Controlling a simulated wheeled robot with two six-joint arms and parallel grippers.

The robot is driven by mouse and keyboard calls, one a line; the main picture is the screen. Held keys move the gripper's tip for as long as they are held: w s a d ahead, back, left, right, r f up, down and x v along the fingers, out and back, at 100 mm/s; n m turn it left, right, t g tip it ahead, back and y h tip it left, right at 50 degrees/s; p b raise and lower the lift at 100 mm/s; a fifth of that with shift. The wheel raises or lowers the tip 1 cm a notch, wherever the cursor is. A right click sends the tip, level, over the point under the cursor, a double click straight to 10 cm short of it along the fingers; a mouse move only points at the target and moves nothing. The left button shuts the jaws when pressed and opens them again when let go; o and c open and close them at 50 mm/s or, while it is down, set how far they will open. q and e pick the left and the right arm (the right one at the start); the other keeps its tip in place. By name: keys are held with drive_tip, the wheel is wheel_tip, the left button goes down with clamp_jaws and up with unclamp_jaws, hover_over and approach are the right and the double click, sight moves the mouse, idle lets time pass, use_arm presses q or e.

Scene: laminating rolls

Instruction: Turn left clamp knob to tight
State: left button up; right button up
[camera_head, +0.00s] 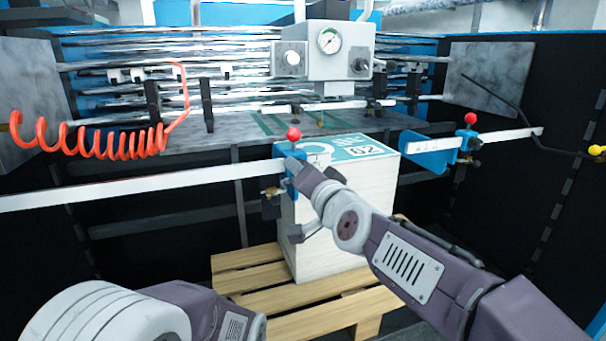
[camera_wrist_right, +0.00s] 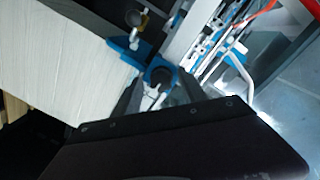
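The left clamp (camera_head: 279,187) is a blue block on the white rail left of the white carton, with a red ball (camera_head: 294,134) above it. My right arm reaches over the carton to this clamp, and its wrist covers part of the block. In the right wrist view, my right gripper (camera_wrist_right: 160,92) has its fingers apart on either side of a dark round knob (camera_wrist_right: 160,75) on the blue clamp (camera_wrist_right: 122,47). Contact with the knob cannot be made out. My left arm shows at the lower left of the head view; its gripper is outside the frame.
The carton (camera_head: 310,240) stands on a wooden pallet (camera_head: 250,278). Another blue clamp (camera_head: 432,155) with a red ball sits on the rail to the right. A pressure gauge box (camera_head: 327,52) and rollers are behind. A coiled orange hose (camera_head: 95,145) hangs at left.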

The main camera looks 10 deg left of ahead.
drive_tip(key=v, duration=0.9)
